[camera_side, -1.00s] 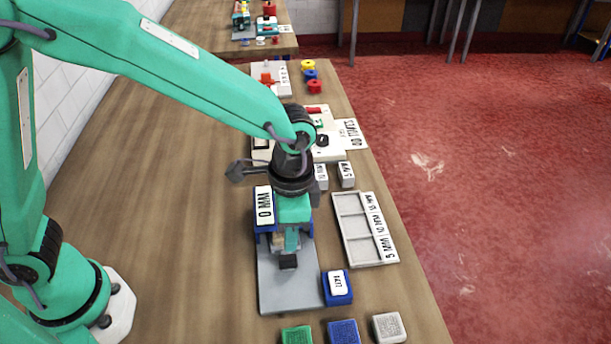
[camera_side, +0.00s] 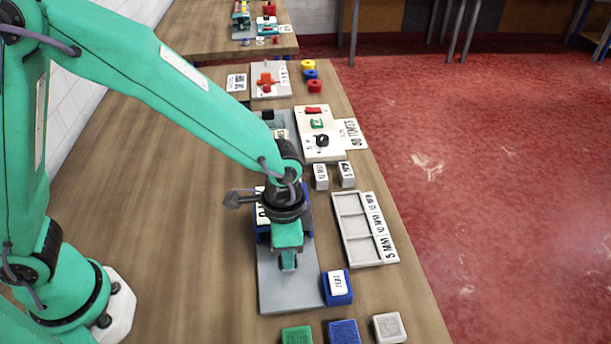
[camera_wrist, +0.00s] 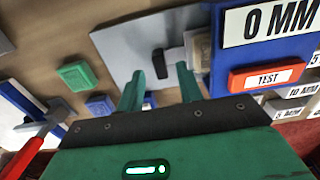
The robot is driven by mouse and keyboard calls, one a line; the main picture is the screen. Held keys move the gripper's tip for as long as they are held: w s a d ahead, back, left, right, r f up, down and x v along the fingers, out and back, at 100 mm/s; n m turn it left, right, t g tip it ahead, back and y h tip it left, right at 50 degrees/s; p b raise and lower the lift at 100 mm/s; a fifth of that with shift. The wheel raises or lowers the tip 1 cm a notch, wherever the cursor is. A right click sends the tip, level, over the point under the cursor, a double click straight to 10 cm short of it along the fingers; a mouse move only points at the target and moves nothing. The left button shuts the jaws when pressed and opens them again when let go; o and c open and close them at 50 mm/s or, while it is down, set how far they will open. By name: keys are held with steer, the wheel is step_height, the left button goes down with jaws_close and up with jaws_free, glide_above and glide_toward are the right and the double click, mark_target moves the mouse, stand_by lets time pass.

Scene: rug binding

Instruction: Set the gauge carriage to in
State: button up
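The gauge (camera_side: 275,292) is a grey plate with a blue housing; it also shows in the wrist view (camera_wrist: 120,45). A white 0 MM display (camera_wrist: 268,22) sits on the housing. The carriage (camera_wrist: 197,45) is a beige block against the housing, with a grey bar leading to a black handle (camera_wrist: 158,60). My gripper (camera_side: 288,268) hangs low over the plate and hides the handle in the side view. In the wrist view its two green fingers (camera_wrist: 160,75) are apart, with the handle between them in the picture. I cannot tell whether they touch it.
A TEST button (camera_wrist: 268,77) is on the blue housing in the wrist view. A grey compartment tray (camera_side: 355,235) and grey labelled blocks (camera_side: 346,174) stand to the right. Green (camera_side: 297,335), blue (camera_side: 343,331) and grey (camera_side: 389,327) blocks are at the front. The wood at left is clear.

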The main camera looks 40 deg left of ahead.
steer(key=shift+f, duration=1.15)
jaws_close()
